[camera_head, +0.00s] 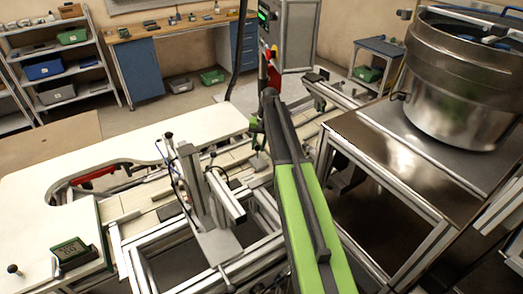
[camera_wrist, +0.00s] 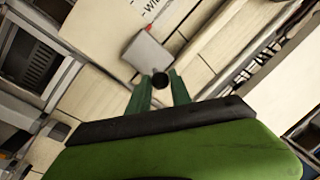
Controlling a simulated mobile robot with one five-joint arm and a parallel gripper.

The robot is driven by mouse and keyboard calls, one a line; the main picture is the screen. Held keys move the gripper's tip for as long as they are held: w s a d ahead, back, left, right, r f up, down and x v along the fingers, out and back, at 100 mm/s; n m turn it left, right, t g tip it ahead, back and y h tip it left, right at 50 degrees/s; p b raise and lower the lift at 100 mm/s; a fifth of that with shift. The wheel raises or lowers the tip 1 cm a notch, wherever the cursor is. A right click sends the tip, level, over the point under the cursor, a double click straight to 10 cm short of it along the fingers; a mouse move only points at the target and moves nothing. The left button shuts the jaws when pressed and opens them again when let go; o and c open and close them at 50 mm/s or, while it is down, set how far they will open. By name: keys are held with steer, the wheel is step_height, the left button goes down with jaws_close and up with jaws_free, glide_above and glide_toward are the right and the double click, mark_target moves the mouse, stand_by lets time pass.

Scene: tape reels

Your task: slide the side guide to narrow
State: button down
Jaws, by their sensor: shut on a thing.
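The side guide shows in the wrist view as a grey plate (camera_wrist: 148,52) with a dark round knob (camera_wrist: 160,79). My gripper (camera_wrist: 160,88) has its green fingers shut on the knob, one on each side. A label with letters starting "WI" (camera_wrist: 150,8) and a small red mark (camera_wrist: 150,28) lie just beyond the plate. In the head view my gripper (camera_head: 257,137) is over the conveyor, partly behind my arm, and the grey plate (camera_head: 258,160) shows below it. The knob is too small to make out there.
The pale conveyor (camera_head: 130,203) runs past a metal post fixture (camera_head: 208,195) left of my arm. A steel bench (camera_head: 400,150) with a large metal bowl (camera_head: 465,85) stands right. A control box (camera_head: 290,35) stands behind. A white table (camera_head: 60,190) lies left.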

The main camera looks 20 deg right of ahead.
steer(key=c, duration=1.2)
jaws_free()
steer(key=shift+w, duration=0.25)
steer(key=shift+s, duration=0.1)
step_height(320, 180, up, 6)
steer(key=p, duration=0.5)
steer(key=shift+s+d+f+p, duration=0.1)
steer(key=shift+s+f+p, duration=0.05)
steer(key=shift+p, duration=0.15)
steer(key=s+d+r+p, duration=0.1)
steer(key=s+d, duration=0.1)
steer(key=s+d+r+p, duration=0.2)
steer(key=s+d, duration=0.1)
steer(key=s+d+r+p, duration=0.2)
steer(key=d, duration=0.1)
steer(key=shift+s+d+r, duration=0.2)
steer(key=shift+f, duration=0.1)
